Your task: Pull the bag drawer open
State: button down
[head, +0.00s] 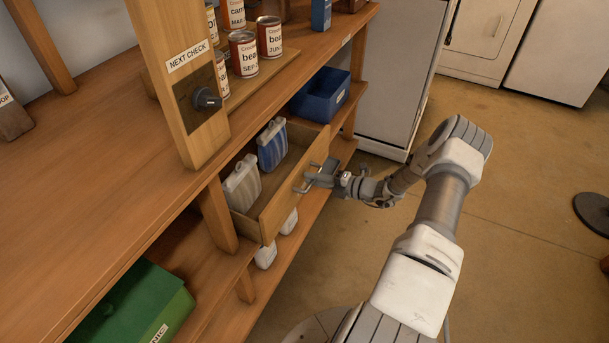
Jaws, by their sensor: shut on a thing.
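The bag drawer (267,217) is a wooden drawer under the bench top, and it stands pulled out from the bench. Inside it are a white-grey striped bag (242,186) and a blue striped bag (272,146). A metal bar handle (302,184) is fixed to the drawer's front. My gripper (314,179) is at this handle and is shut on it. The arm reaches in from the lower right. The fingertips are small in the picture and partly merge with the handle.
A blue bin (321,95) sits beyond the drawer. White containers (265,256) stand on the shelf below. Several labelled cans (243,54) stand on the bench near a wooden post with a dial (206,98). A green box (134,305) is at lower left. The floor at right is mostly clear.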

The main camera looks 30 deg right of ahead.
jog(key=f+v, duration=0.2)
jog(key=v, duration=1)
jog(key=s+f+b+v, duration=0.1)
jog(key=f+v, duration=0.2)
jog(key=v, duration=0.9)
jog(key=shift+d+b, duration=0.3)
jog(key=shift+d, duration=0.05)
jog(key=c, duration=0.9)
grip_release()
jog(key=shift+o, duration=0.2)
jog(key=shift+s, duration=0.1)
jog(key=p+v, duration=0.1)
jog(key=v, duration=1.6)
